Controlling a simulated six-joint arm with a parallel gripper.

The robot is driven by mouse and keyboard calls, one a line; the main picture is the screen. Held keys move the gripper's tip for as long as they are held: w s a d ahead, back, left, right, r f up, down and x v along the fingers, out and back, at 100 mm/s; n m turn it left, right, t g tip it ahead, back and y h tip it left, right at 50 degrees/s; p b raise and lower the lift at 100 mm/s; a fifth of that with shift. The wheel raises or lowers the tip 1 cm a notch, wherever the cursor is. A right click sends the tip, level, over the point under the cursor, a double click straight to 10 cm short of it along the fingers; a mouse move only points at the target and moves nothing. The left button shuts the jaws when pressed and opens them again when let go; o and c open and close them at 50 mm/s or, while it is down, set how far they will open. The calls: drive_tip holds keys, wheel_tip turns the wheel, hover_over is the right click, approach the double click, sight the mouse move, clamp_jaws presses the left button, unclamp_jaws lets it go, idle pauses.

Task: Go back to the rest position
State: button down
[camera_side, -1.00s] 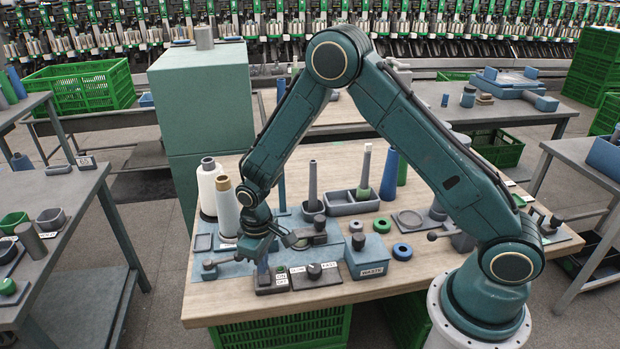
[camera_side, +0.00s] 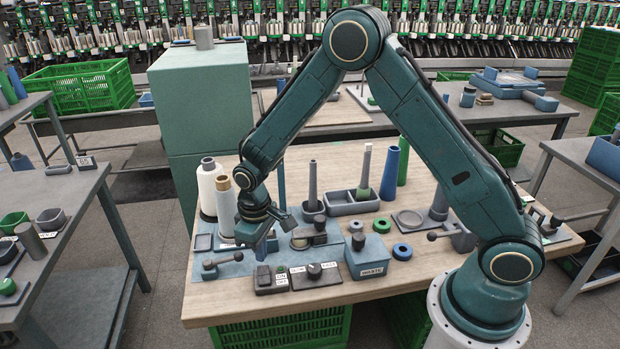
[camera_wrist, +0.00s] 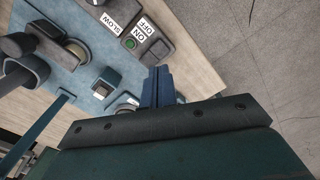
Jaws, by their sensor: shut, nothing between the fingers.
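My gripper (camera_side: 262,240) hangs from my bent arm above the front left of the wooden workbench (camera_side: 410,278). Its dark blue fingers (camera_wrist: 157,88) are pressed together with nothing between them in the wrist view. The fingers are above the bench top, near the ON/OFF switch box (camera_side: 271,281), and touch nothing that I can see. The switch box also shows in the wrist view (camera_wrist: 146,44), with its green button just beyond the fingertips.
A knob box with a speed label (camera_side: 316,277) and a lidded blue-grey box (camera_side: 367,258) stand right of the switch box.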

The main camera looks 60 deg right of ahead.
drive_tip(key=s+d+r+t, duration=0.1)
drive_tip(key=s+r, duration=0.2)
drive_tip(key=r, duration=0.4)
drive_tip(key=s+d+r+m+t, duration=0.1)
drive_tip(key=s+d+r, duration=0.15)
drive_tip(key=r, duration=0.45)
drive_tip(key=s+d+r+t, duration=0.1)
drive_tip(key=s+r, duration=0.3)
drive_tip(key=r, duration=0.3)
drive_tip(key=s+d+r+m+t, duration=0.1)
drive_tip(key=s+r, duration=0.2)
drive_tip(key=s, duration=0.5)
drive_tip(key=s+d+r+m+t, duration=0.1)
drive_tip(key=s+r, duration=0.2)
drive_tip(key=s, duration=0.5)
drive_tip(key=shift+s+d+r+t, duration=0.2)
drive_tip(key=shift+s+d+t, duration=0.1)
